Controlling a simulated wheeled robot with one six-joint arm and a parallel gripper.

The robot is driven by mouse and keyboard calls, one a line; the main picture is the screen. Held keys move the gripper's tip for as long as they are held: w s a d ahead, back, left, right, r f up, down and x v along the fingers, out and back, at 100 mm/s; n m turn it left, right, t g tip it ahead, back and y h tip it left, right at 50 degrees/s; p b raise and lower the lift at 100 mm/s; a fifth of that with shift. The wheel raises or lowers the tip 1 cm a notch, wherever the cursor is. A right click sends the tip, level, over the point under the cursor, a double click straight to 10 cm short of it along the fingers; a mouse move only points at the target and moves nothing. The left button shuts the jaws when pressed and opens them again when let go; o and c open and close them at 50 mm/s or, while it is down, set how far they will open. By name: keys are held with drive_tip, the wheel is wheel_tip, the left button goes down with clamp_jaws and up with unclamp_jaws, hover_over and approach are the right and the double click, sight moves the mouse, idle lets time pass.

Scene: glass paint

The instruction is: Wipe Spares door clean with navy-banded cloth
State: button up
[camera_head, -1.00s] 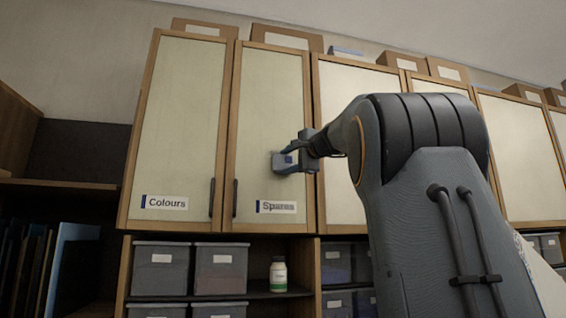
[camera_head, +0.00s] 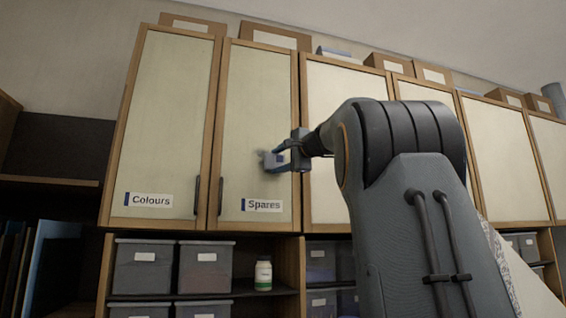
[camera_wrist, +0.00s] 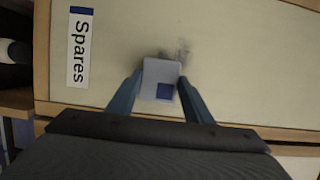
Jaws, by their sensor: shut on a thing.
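The Spares door (camera_head: 255,100) is a pale panel in a wooden frame, with a label reading Spares at its lower part. The door also fills most of the wrist view (camera_wrist: 240,50), with its label at the left. My gripper (camera_wrist: 160,85) is shut on a pale cloth (camera_wrist: 155,72) with a navy patch. The cloth is at the door's lower middle, above the label, and seems to touch the panel. Dark grey smudges (camera_wrist: 183,52) show on the panel beside the cloth. In the head view the cloth (camera_head: 271,161) is small and partly hidden by the gripper.
The Colours door (camera_head: 163,110) is to the left, with dark handles between the doors. Below is an open shelf with grey bins (camera_head: 143,266) and a white bottle (camera_head: 263,274). Cardboard boxes (camera_head: 268,36) stand on top of the cabinets.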

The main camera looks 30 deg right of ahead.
drive_tip(key=shift+w+a, duration=0.4)
drive_tip(key=shift+a, duration=0.95)
drive_tip(key=shift+w+a, duration=0.4)
drive_tip(key=shift+a, duration=1)
drive_tip(key=shift+w+a, duration=0.4)
drive_tip(key=shift+a, duration=0.95)
drive_tip(key=shift+s+r+p, duration=0.1)
drive_tip(key=shift+r+p, duration=1.15)
drive_tip(key=shift+s+d+f, duration=0.1)
drive_tip(key=shift+s+d, duration=0.1)
drive_tip(key=shift+d, duration=1)
drive_tip(key=shift+s+d+b, duration=0.1)
drive_tip(key=shift+s+d, duration=0.25)
drive_tip(key=shift+d, duration=0.9)
drive_tip(key=shift+s+d+b, duration=0.15)
drive_tip(key=shift+s+d, duration=0.25)
drive_tip(key=shift+d, duration=0.8)
drive_tip(key=shift+s+d+b, duration=0.1)
drive_tip(key=shift+s+d, duration=0.25)
drive_tip(key=shift+d, duration=0.9)
drive_tip(key=shift+w+a, duration=0.45)
drive_tip(key=shift+a, duration=1.2)
drive_tip(key=shift+w+a, duration=0.45)
drive_tip(key=shift+a, duration=1.2)
drive_tip(key=shift+w+a, duration=0.45)
drive_tip(key=shift+a, duration=1.2)
drive_tip(key=shift+s, duration=0.1)
